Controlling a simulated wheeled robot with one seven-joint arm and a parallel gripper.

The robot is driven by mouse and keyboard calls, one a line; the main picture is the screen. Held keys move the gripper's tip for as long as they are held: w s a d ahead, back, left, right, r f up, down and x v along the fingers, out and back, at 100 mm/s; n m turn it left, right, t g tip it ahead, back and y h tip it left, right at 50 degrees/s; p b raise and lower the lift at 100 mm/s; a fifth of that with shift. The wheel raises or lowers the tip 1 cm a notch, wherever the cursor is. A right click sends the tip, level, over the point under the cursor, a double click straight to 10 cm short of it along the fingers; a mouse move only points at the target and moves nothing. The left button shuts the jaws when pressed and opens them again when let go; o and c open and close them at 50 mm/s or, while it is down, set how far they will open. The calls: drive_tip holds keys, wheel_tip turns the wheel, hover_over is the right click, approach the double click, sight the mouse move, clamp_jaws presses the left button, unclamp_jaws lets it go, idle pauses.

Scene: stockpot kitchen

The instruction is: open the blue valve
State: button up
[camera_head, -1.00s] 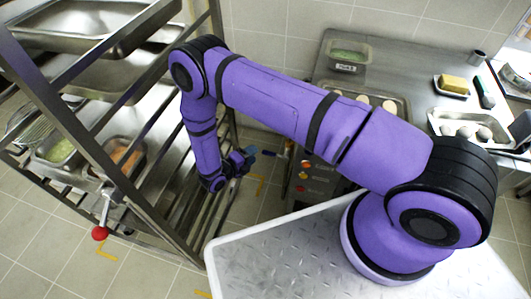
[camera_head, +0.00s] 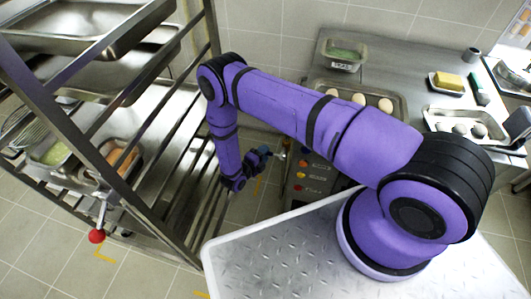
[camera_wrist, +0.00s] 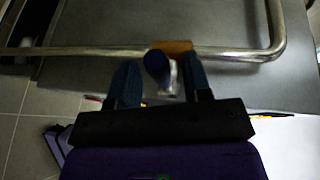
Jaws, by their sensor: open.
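The blue valve handle (camera_wrist: 157,65) shows in the wrist view as a rounded blue grip. A pale metal stem is beside it, near a horizontal metal pipe (camera_wrist: 110,51). My gripper (camera_wrist: 160,78) is open, with one teal finger on each side of the blue handle. In the head view my gripper (camera_head: 258,160) is low between the rack and the counter. There the valve is small and mostly hidden by my gripper, with only a pale stem showing to its right.
A metal rack (camera_head: 110,150) with trays stands close at the left. A red-knobbed lever (camera_head: 97,236) is at its front. The steel counter (camera_head: 410,75) at the right holds an egg tray and other trays. Coloured knobs (camera_head: 301,175) are on the unit below.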

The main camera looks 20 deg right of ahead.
drive_tip(key=shift+w+d+f, duration=0.1)
drive_tip(key=shift+w+d, duration=0.25)
drive_tip(key=shift+d, duration=0.2)
clamp_jaws()
